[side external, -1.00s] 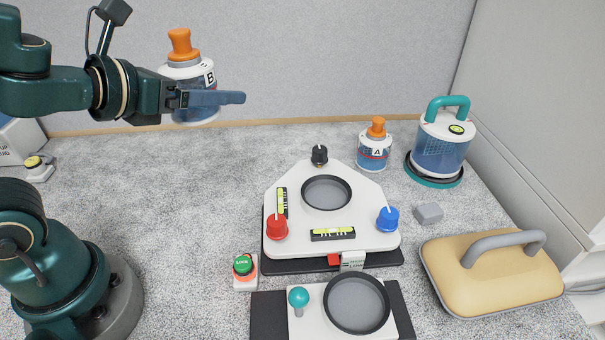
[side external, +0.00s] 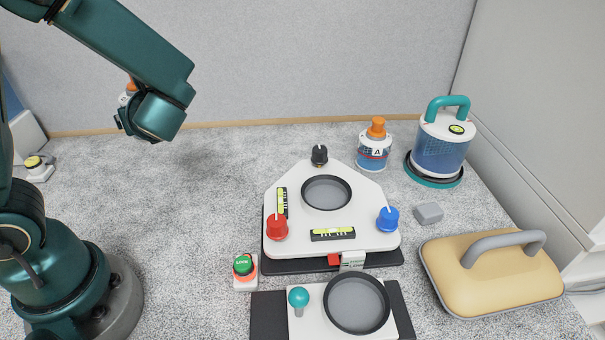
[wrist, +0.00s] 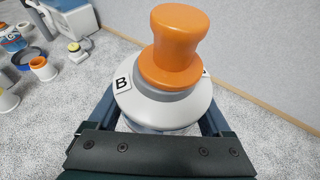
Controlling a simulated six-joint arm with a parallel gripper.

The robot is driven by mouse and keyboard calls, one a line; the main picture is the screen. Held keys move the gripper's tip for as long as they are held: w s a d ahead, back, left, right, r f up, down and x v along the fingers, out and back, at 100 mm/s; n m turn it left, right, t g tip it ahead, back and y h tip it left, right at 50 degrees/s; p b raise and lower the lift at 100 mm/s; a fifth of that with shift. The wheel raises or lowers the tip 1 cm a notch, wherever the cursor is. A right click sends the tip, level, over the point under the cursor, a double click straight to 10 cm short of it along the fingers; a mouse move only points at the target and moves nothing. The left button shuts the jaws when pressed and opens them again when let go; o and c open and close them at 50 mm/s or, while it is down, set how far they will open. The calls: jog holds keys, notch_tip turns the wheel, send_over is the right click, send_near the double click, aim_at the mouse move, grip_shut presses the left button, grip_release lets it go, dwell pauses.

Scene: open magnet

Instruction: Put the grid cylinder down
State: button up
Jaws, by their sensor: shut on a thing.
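A clear cylinder with a white top, a teal handle and blue inside (side external: 440,155) stands upright on a dark and teal round base at the back right, away from my gripper. My gripper (wrist: 160,118) is shut around a jar marked B (wrist: 180,112), with an orange knob and white lid, one finger on each side. In the side view, only a bit of this jar's orange knob (side external: 131,86) shows behind my wrist at the upper left, and the fingers are hidden. The jar is above the floor. Its lower body is hidden in the wrist view.
A white levelling plate (side external: 355,205) with red, blue and black knobs is at the centre. Jar A (side external: 374,153) stands behind it. A green LOCK button (side external: 243,265), a grey block (side external: 428,213) and a tan handled pad (side external: 492,275) are nearby. Grey carpet left of the plate is clear.

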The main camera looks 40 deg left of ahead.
jog(key=s+a+f+n+g, duration=0.2)
jog(key=s+f+n+g, duration=0.4)
jog(key=s+n+g, duration=0.4)
jog(key=m+h, duration=0.1)
jog(key=m, duration=0.1)
send_over(115, 214)
notch_tip(115, 214, down, 4)
jog(key=shift+r, duration=0.1)
jog(key=shift+f, duration=2.6)
jog(key=shift+f, duration=0.1)
jog(key=o, duration=1.5)
